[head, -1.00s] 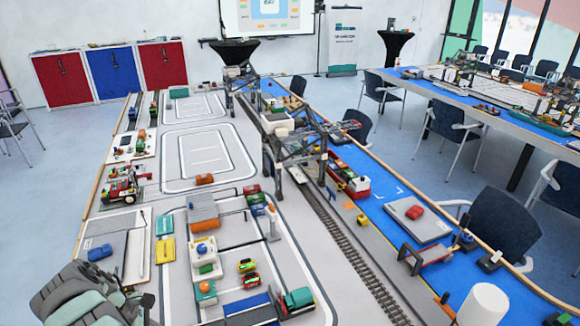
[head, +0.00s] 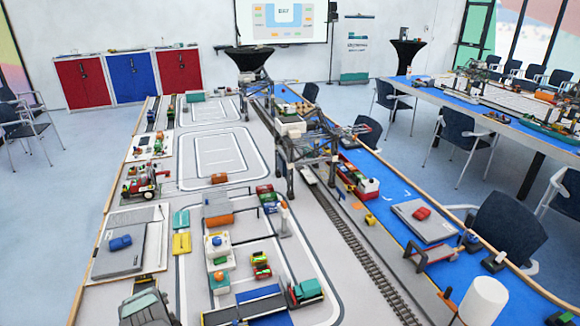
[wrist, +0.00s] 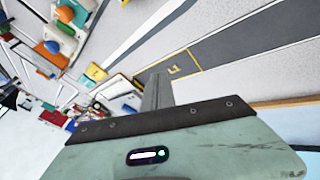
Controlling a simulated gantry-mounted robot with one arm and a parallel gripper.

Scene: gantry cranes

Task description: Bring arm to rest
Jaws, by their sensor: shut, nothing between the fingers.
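My gripper (wrist: 156,84) shows in the wrist view as a narrow grey finger pair beyond a pale green housing with a dark edge. The fingers are shut and hold nothing. They stand out above the table, apart from the things below. In the head view, a grey and teal part of my arm (head: 147,308) shows at the bottom left corner, over the near left edge of the table.
A long model table carries cranes (head: 302,148), a rail track (head: 345,237) and toy vehicles. A white cylinder (head: 484,300) stands at the near right. The marked grey lanes (head: 215,155) farther back are mostly clear.

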